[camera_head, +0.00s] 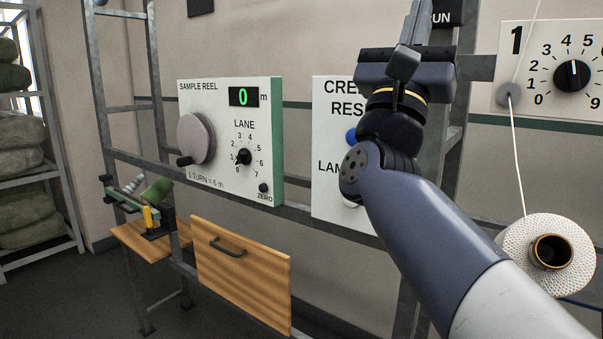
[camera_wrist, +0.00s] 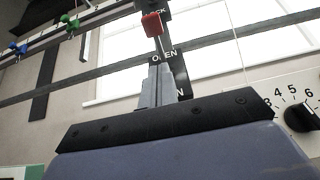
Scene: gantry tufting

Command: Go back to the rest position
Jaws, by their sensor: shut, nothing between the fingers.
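My gripper (camera_head: 412,22) is raised in front of the creel panel (camera_head: 333,190) in the head view, with its fingers pointing up. It is shut and empty. My arm hides much of the creel panel's lettering and part of its blue knob (camera_head: 351,135). In the wrist view the closed fingers of my gripper (camera_wrist: 162,72) point up toward a lever with a red knob (camera_wrist: 152,24). An "OPEN" label shows beside the fingertips. I cannot tell whether the fingertips touch the lever.
The sample reel panel (camera_head: 228,140) reads 0 m. A wooden drawer front (camera_head: 243,275) sits below it. A numbered dial (camera_head: 573,75) and a yarn cone (camera_head: 515,248) are at the right. A shelf of rolls (camera_head: 25,150) stands far left. Floor shows at lower left.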

